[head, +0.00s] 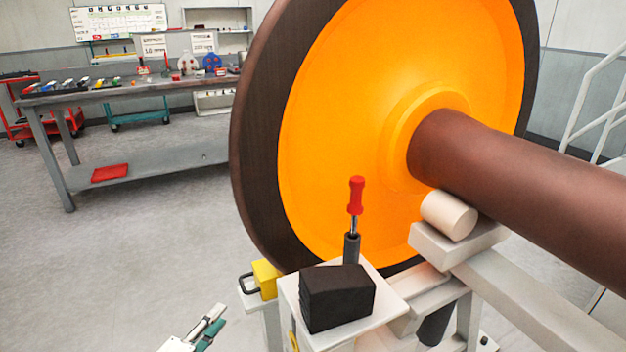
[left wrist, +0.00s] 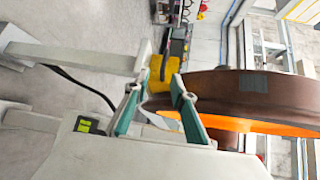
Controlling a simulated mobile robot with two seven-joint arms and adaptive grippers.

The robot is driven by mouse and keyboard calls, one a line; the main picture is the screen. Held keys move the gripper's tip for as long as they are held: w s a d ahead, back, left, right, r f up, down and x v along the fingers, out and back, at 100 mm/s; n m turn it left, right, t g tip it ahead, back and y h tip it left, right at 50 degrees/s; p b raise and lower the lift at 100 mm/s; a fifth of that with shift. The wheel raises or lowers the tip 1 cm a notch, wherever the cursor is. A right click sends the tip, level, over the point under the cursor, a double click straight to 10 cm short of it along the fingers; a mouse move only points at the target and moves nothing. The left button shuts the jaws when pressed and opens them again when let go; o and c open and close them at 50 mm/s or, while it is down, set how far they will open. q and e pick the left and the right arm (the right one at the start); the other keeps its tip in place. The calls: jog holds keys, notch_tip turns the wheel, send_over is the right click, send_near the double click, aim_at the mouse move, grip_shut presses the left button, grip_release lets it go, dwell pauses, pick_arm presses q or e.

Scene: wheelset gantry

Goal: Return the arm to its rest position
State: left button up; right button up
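My left gripper (head: 214,324) shows at the bottom edge of the head view, left of the gantry stand, with only its fingers and a bit of its body in the picture. In the left wrist view the two green-and-grey fingers (left wrist: 158,98) stand apart with nothing held between them. A yellow block (left wrist: 164,68) shows beyond the fingertips there. My right gripper is not in view.
A large wheel (head: 350,120) with an orange face and brown axle (head: 520,185) rests on the gantry. A red-handled tool (head: 356,195) stands upright behind a black block (head: 337,297) on the white stand. A workbench (head: 150,95) is at back left. Floor between is clear.

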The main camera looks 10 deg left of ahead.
pick_arm(q)
jog(key=s+d+f+n+g, duration=0.25)
jog(key=s+n, duration=0.25)
jog(key=s, duration=0.4)
jog(key=s+d+f+n+g, duration=0.1)
jog(key=s+d+f+n, duration=0.35)
jog(key=s, duration=0.35)
jog(key=s+d+f+n+g, duration=0.25)
jog(key=s+n, duration=0.35)
jog(key=s, duration=0.3)
notch_tip(320, 180, up, 6)
jog(key=s+n+p, duration=0.1)
jog(key=s+p, duration=0.1)
jog(key=p, duration=1)
jog(key=shift+t, duration=0.4)
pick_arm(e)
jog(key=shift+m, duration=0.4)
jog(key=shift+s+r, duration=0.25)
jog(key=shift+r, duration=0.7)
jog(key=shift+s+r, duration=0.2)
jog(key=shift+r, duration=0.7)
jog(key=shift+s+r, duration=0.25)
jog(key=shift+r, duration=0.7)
